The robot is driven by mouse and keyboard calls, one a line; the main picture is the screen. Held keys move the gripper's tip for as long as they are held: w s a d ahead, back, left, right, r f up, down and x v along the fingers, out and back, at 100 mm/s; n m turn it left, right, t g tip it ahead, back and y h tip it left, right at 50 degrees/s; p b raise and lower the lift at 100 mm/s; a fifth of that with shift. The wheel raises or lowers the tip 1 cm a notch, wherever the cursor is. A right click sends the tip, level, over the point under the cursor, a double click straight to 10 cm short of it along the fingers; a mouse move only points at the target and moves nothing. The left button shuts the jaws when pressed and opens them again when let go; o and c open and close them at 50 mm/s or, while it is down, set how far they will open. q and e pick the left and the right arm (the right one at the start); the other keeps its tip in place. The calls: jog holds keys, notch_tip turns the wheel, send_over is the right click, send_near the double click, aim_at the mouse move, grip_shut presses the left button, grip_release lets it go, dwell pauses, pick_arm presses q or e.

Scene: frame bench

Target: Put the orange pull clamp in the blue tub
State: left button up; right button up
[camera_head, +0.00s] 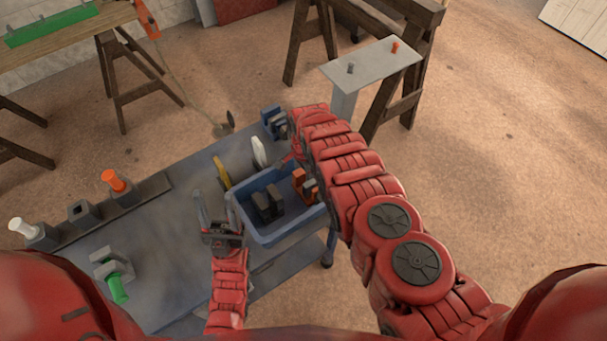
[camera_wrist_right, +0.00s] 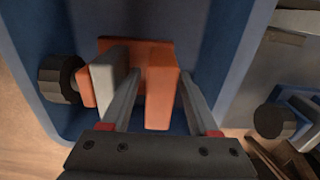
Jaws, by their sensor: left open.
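The orange pull clamp (camera_head: 299,179) is inside the blue tub (camera_head: 267,240), by its right side. In the right wrist view the clamp (camera_wrist_right: 161,96) shows orange parts, a grey block and a dark round knob at left, with blue tub walls (camera_wrist_right: 237,65) around it. My right gripper (camera_wrist_right: 160,78) reaches down over the tub. Its two fingers stand on either side of an upright orange part; whether they press on it I cannot tell. In the head view my right arm hides these fingers. My left gripper (camera_head: 218,205) is open and empty, just left of the tub.
A dark clamp (camera_head: 267,203) lies in the tub. On the grey bench (camera_head: 165,258) stand a blue clamp (camera_head: 274,122), yellow (camera_head: 221,172) and white (camera_head: 259,152) pieces, a green-handled clamp (camera_head: 114,272) and a holder row (camera_head: 150,190). A small grey table (camera_head: 370,62) stands beyond.

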jog(key=shift+r, duration=0.15)
notch_tip(320, 180, up, 11)
jog(key=shift+f+b, duration=0.1)
jog(key=shift+b, duration=1)
jog(key=shift+r, duration=0.6)
